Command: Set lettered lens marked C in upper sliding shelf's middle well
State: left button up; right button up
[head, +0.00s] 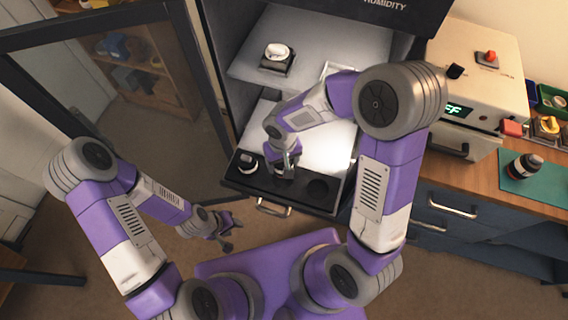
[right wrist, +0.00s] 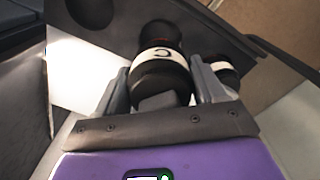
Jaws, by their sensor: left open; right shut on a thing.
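My right gripper (head: 287,165) is shut on the lens marked C (right wrist: 160,62), a black barrel with a white band. It holds the lens at the middle of the pulled-out sliding shelf's black front strip (head: 298,198). The gripper hides the middle well, and I cannot tell whether the lens touches its bottom. A second black lens with a white band (head: 247,163) stands in the left well; it also shows beside my finger in the right wrist view (right wrist: 220,68). The right well (head: 318,187) is empty. My left gripper (head: 222,228) is open and empty, left of the shelf.
Another white-topped lens (head: 278,52) sits on a black holder deeper in the cabinet. The open glass door (head: 140,80) stands at left.

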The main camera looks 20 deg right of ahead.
jog(key=shift+s+a+f, duration=0.1)
jog(key=shift+f, duration=0.25)
jog(key=shift+f+b, duration=1.85)
jog(key=shift+f, duration=0.55)
jog(key=shift+f+b, duration=1.3)
jog(key=shift+b, duration=0.15)
jog(key=o, duration=1.2)
jog(key=shift+o, duration=0.2)
jog(key=shift+r+p, duration=3.5)
jog(key=shift+r, duration=1.05)
